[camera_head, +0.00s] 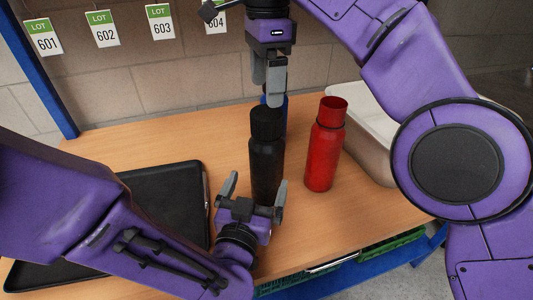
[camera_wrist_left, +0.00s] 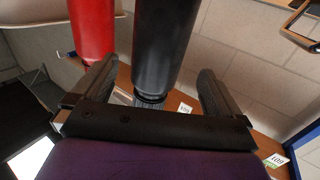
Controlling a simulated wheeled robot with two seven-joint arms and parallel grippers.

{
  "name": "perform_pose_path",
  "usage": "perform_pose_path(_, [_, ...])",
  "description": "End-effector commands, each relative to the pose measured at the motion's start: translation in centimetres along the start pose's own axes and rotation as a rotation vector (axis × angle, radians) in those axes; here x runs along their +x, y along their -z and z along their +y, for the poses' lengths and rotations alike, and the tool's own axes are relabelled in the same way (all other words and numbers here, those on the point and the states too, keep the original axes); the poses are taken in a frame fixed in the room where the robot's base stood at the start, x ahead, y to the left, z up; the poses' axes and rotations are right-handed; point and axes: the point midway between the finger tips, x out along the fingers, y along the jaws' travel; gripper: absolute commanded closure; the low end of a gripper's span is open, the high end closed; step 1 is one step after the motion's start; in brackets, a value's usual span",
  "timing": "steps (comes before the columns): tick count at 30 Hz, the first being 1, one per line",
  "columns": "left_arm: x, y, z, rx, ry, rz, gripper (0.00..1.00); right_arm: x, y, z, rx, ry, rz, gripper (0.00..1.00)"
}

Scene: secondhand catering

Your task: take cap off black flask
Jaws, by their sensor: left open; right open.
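The black flask (camera_head: 266,165) stands upright on the wooden table, with its black cap (camera_head: 265,122) on top. My left gripper (camera_head: 253,190) is open in front of the flask's lower body, one finger toward each side. In the left wrist view the flask (camera_wrist_left: 165,45) shows between the two spread fingers (camera_wrist_left: 153,95), with no clear contact. My right gripper (camera_head: 268,84) points down just above the cap. Its jaws are open but seen nearly edge-on, so the gap between them is hard to see.
A red flask (camera_head: 323,150) stands close to the right; it also shows in the left wrist view (camera_wrist_left: 92,30). A blue object (camera_head: 284,112) is partly hidden behind the black flask. A black tray (camera_head: 170,200) lies left, a pale bin (camera_head: 372,135) stands right. A block wall closes the back.

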Motion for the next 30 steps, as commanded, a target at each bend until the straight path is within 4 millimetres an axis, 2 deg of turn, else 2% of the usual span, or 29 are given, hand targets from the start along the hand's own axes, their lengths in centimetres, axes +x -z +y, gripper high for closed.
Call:
perform_pose_path(5, [1.8, 0.1, 0.1, -0.002, 0.0, 0.001, 0.0, -0.1, 0.0, 0.1, 0.001, 0.002, 0.0, 0.13])
perform_pose_path(12, [7.1, -0.1, 0.1, -0.003, 0.0, 0.0, 0.0, 0.0, 0.1, 0.0, 0.002, 0.0, 0.0, 0.13])
perform_pose_path(16, [9.2, 0.0, 0.0, -0.003, 0.0, 0.0, 0.0, 0.0, 0.1, 0.0, 0.001, 0.0, 0.0, 0.13])
perform_pose_path(21, [10.5, 0.0, 0.0, 0.0, 0.0, 0.0, 0.0, 0.0, 0.0, 0.0, 0.0, 0.0, 0.0, 0.13])
perform_pose_path(28, [10.6, 0.0, 0.0, 0.0, 0.0, 0.0, 0.0, 0.0, 0.0, 0.0, 0.0, 0.0, 0.0, 0.13])
perform_pose_path(29, [10.6, 0.0, 0.0, 0.0, 0.0, 0.0, 0.06, 0.0, 0.0, 0.0, 0.0, 0.0, 0.0, 0.13])
perform_pose_path(30, [10.5, 0.0, 0.0, 0.0, 0.0, 0.0, 0.2, 0.0, 0.0, 0.0, 0.0, 0.0, 0.0, 0.13])
